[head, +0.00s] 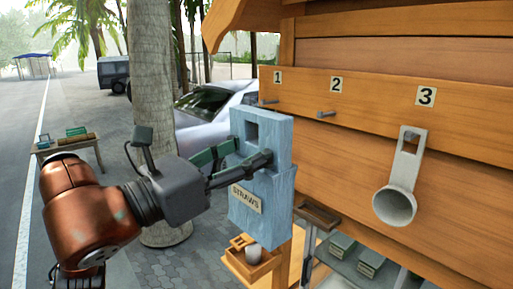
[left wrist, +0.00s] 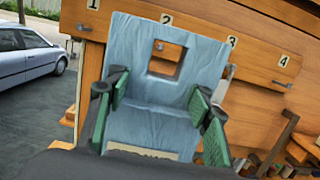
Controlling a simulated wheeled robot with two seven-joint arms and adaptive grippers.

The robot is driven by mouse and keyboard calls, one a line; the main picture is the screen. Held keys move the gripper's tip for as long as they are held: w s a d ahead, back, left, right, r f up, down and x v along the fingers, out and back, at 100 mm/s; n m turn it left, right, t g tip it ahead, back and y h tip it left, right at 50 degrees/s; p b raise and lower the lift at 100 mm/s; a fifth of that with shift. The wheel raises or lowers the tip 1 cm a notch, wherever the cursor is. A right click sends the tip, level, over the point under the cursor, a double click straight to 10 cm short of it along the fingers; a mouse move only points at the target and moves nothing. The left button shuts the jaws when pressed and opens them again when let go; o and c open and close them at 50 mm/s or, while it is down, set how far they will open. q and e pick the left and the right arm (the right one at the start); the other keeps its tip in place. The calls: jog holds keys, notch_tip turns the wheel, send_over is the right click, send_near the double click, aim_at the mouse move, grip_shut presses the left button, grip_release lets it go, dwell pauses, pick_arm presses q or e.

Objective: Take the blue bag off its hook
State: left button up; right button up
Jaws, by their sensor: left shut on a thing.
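The blue bag (head: 262,195) hangs upright in my left gripper (head: 250,152), in front of the left part of the wooden stall. It has a square hole near its top and a STRAWS label. In the left wrist view the bag (left wrist: 150,120) sits between the two green-padded fingers of the left gripper (left wrist: 158,88), which is shut on its sides. Hook 1 (head: 268,101) and hook 2 (head: 326,114) stick out bare from the board. Through the bag's hole a peg (left wrist: 159,46) shows below label 2, seemingly apart from the bag. My right gripper is not in view.
A pale scoop-like cup (head: 396,205) hangs under label 3. A small wooden box (head: 252,262) with a pale cup is below the bag. Trays (head: 350,255) sit under the stall's board. A tree trunk (head: 152,90) and a car (head: 205,120) stand behind my arm.

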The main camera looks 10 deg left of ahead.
pick_arm(q)
jog(key=shift+r+b+v, duration=0.1)
jog(key=shift+b+v, duration=0.1)
jog(key=shift+v, duration=0.6)
jog(key=shift+r+b+v, duration=0.15)
jog(key=shift+b+v, duration=0.05)
jog(key=shift+v, duration=0.65)
jog(key=v, duration=0.1)
jog(key=b+v, duration=0.1)
jog(key=v, duration=0.3)
jog(key=shift+s+a+r, duration=0.1)
jog(key=shift+s+r, duration=0.1)
jog(key=shift+r, duration=0.25)
jog(key=v, duration=0.1)
jog(key=b+v, duration=0.1)
jog(key=v, duration=0.3)
jog(key=shift+r, duration=0.35)
